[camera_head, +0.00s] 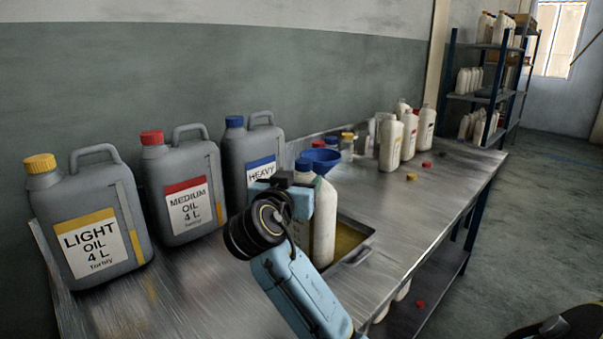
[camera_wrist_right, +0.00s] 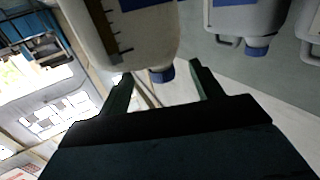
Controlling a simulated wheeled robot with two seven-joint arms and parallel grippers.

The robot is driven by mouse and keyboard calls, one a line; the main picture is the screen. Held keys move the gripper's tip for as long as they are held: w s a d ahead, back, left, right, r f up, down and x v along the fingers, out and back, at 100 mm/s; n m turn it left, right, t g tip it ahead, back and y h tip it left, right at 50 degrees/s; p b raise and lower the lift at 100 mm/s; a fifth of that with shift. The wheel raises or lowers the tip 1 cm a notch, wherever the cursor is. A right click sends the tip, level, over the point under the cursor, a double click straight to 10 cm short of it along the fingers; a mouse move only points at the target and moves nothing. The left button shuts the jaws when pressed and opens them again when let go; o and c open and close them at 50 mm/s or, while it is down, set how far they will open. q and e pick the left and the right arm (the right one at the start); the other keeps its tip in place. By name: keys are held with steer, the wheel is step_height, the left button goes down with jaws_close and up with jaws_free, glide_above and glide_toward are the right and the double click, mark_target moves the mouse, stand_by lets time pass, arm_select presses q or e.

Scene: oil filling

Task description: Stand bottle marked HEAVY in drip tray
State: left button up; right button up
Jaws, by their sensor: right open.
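A white bottle (camera_head: 324,222) with a blue cap (camera_head: 305,164) stands upright at the drip tray (camera_head: 366,246), apparently inside its left part; my arm hides some of its base. In the wrist view the bottle (camera_wrist_right: 140,35) shows upside down with a level strip, a blue label edge and its blue cap (camera_wrist_right: 162,75). No word is readable on it. My right gripper (camera_head: 290,195) is open beside its upper part. In the wrist view its fingers (camera_wrist_right: 162,88) are apart, with the cap between them in the picture. The left gripper is not in view.
Grey jugs stand along the wall: LIGHT (camera_head: 90,225), MEDIUM (camera_head: 185,190) and HEAVY (camera_head: 250,155). A blue funnel (camera_head: 320,160) sits behind the bottle. Several white bottles (camera_head: 391,145) and loose caps (camera_head: 411,177) are farther right. The bench (camera_head: 430,205) is clear right of the tray.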

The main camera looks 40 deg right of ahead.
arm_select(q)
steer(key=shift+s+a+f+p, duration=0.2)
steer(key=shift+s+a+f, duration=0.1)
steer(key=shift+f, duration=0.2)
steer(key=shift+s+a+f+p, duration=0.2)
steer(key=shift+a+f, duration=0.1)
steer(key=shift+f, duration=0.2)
arm_select(e)
steer(key=v, duration=0.7)
steer(key=shift+s+a, duration=0.25)
steer(key=shift+a, duration=0.05)
steer(key=shift+c, duration=0.4)
